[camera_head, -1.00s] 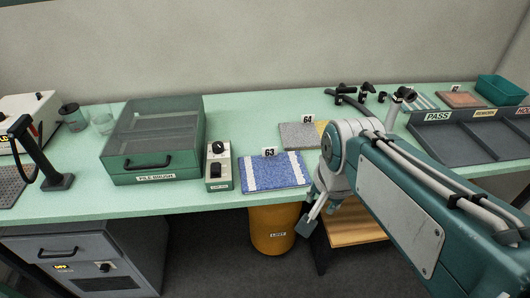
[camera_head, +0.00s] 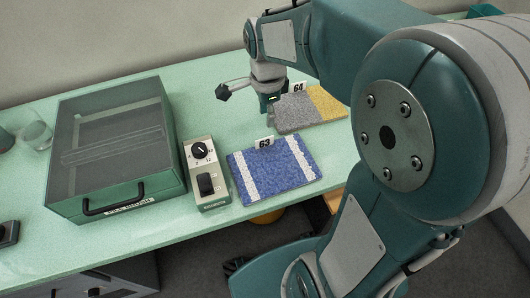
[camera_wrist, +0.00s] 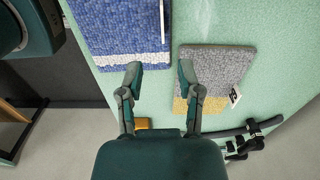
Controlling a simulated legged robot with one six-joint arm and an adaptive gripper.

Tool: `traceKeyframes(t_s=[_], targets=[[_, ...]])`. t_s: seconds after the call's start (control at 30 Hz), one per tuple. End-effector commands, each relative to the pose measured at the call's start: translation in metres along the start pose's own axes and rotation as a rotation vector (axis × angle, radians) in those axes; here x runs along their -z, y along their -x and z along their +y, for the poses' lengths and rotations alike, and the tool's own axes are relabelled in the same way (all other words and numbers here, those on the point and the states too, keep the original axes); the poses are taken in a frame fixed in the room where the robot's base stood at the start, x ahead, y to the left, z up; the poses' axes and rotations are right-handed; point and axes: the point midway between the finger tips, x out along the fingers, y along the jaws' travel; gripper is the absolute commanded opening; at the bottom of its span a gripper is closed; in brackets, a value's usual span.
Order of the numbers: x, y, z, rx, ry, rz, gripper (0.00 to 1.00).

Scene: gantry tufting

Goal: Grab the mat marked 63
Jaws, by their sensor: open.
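The mat marked 63 (camera_head: 276,175) is blue with white stripes near its two sides and lies flat near the bench's front edge. Its 63 tag (camera_head: 264,143) stands at its back edge. In the wrist view the blue mat (camera_wrist: 122,22) is at upper left, partly out of frame. My gripper (camera_wrist: 162,68) is open and empty, its fingertips above the gap between the blue mat and the grey and yellow mat. In the head view my gripper (camera_head: 270,103) is behind mat 63, partly hidden by my wrist.
The grey and yellow mat marked 64 (camera_head: 296,112) lies just behind and right of mat 63; it also shows in the wrist view (camera_wrist: 212,68). A switch box (camera_head: 206,175) stands close left of mat 63. A green lidded box (camera_head: 117,150) is farther left. Bare bench lies behind.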

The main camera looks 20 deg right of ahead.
Motion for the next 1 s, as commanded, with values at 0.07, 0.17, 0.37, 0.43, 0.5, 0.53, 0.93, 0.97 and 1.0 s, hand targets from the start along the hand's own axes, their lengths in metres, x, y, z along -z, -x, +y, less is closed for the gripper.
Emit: traceKeyframes(t_s=[0.07, 0.17, 0.37, 0.43, 0.5, 0.53, 0.93, 0.97, 1.0], targets=[[0.0, -0.011, 0.001, -0.006, -0.001, -0.001, 0.46], [0.0, -0.029, 0.001, -0.007, 0.0, -0.001, 0.46], [-0.001, -0.052, 0.0, -0.004, 0.002, 0.0, 0.46], [-0.002, -0.057, -0.001, -0.003, 0.002, 0.0, 0.46], [-0.003, -0.065, -0.002, -0.006, 0.003, 0.0, 0.46], [-0.004, -0.069, -0.003, -0.005, 0.004, 0.0, 0.46], [-0.007, -0.106, -0.006, -0.001, 0.002, 0.0, 0.46], [-0.007, -0.106, -0.007, -0.001, 0.002, 0.0, 0.46], [-0.007, -0.106, -0.006, -0.001, 0.002, 0.0, 0.46]])
